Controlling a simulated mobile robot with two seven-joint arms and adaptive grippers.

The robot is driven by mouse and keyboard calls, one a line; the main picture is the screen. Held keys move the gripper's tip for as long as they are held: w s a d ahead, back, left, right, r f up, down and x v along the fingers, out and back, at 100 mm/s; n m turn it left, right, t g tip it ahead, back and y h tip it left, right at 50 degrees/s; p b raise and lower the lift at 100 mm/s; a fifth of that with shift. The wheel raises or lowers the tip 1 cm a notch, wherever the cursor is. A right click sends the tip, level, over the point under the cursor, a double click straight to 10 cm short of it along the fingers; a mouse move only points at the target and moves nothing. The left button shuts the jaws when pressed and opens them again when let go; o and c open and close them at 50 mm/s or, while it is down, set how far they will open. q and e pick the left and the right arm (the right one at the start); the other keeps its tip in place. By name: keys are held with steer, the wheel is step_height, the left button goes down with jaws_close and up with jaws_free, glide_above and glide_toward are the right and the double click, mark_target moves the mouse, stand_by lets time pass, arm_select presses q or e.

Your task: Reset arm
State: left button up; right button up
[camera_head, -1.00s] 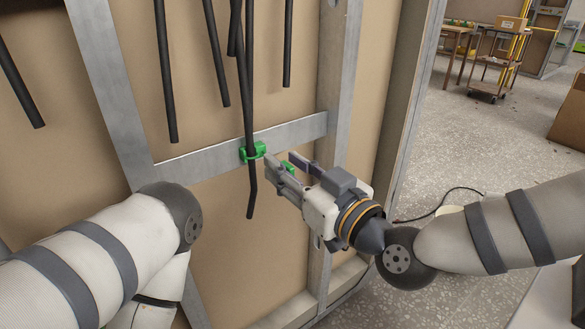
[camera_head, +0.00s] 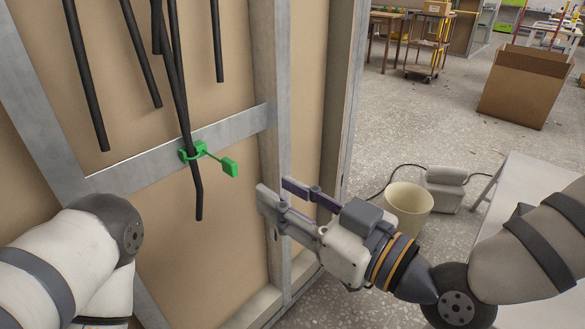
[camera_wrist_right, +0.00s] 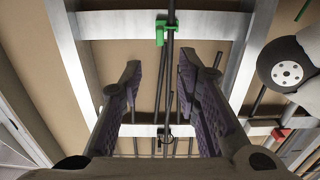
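My right gripper (camera_head: 274,190) is open and empty, to the right of the green tie (camera_head: 192,151). The tie sits around the dark cables at the metal crossbar (camera_head: 140,171), and its flat tag (camera_head: 230,167) sticks out to the right, apart from my fingers. In the right wrist view, my two fingers (camera_wrist_right: 158,80) are spread with a gap between them. The green tie (camera_wrist_right: 160,36) shows beyond them at the top, on a dark cable. My left arm comes in at lower left, but its gripper is out of view.
Several dark cables (camera_head: 82,75) hang in front of the tan panel. A metal upright (camera_head: 272,85) stands behind my right gripper. A cream bin (camera_head: 408,208) and a pale table (camera_head: 530,205) are at right. A cardboard box (camera_head: 525,85) stands farther back on open floor.

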steer(key=s+d+f+m+g+h+p, duration=0.1)
steer(key=s+d+f+m+g+h, duration=0.15)
steer(key=s+f, duration=0.4)
steer(key=s+d+f+m+g+h, duration=0.1)
steer(key=s+d+f+g+h, duration=0.15)
steer(key=f, duration=0.65)
steer(key=s+d+f+m+g+h+p, duration=0.1)
steer(key=s+d+f+m+g+h, duration=0.15)
steer(key=s+f, duration=0.4)
arm_select(q)
steer(key=shift+t, duration=0.7)
steer(key=w+r+p, duration=0.1)
steer(key=w+r, duration=0.2)
steer(key=shift+w+r, duration=0.3)
steer(key=shift+r, duration=0.05)
arm_select(e)
steer(key=s+d+f+m+g+h, duration=0.2)
steer(key=s+d+f+g+h, duration=0.1)
steer(key=s+d, duration=0.6)
steer(key=s+d+f+m+g+h, duration=0.2)
steer(key=s+d+f, duration=0.4)
steer(key=s+d, duration=0.3)
steer(key=shift+s+d+m+g+h, duration=0.15)
steer(key=shift+s+m+g+h, duration=0.3)
steer(key=shift+s+h, duration=0.5)
